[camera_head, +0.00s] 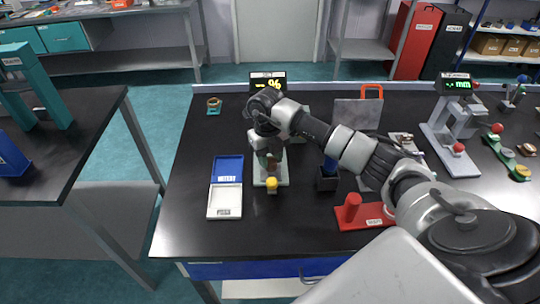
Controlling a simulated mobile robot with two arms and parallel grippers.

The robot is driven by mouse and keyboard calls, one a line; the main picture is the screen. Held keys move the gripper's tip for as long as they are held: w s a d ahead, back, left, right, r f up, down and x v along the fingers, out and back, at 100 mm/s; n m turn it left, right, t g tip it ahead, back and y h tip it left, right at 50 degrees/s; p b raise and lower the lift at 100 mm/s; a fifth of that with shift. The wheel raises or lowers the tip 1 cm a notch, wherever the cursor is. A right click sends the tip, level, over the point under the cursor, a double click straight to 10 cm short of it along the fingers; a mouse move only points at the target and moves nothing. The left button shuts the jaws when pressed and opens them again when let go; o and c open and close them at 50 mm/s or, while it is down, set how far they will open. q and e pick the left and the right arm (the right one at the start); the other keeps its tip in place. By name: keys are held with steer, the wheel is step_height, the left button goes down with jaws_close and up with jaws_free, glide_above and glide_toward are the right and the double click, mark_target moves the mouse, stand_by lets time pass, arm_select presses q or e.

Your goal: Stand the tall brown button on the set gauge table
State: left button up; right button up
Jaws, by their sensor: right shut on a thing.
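My right gripper (268,154) reaches in from the right over a pale green stand (258,175) with a yellow knob (271,185) at its front. It is shut on a small brown piece (271,161), which looks like the tall brown button and is mostly hidden by the fingers. A black display (268,78) reading in % stands behind; it seems to belong to this stand, likely the set gauge. I cannot tell whether the piece touches the table of the gauge, which the gripper hides. My left gripper is not in view.
A white tray with a blue panel (226,170) lies left of the stand. Right of it are a black block (327,182), a red stand with a post (350,208), and a grey plate (358,115). A grey mm gauge (441,130) stands further right. The bench's left front is clear.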

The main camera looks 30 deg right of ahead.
steer(key=o, duration=0.5)
steer(key=shift+f, duration=0.1)
steer(key=shift+c, duration=0.2)
steer(key=o, duration=0.4)
steer(key=shift+o, duration=0.2)
steer(key=shift+r, duration=0.3)
steer(key=shift+w+r, duration=0.1)
steer(key=shift+r, duration=0.25)
step_height(320, 180, up, 11)
steer(key=w+b, duration=0.1)
steer(key=b, duration=0.1)
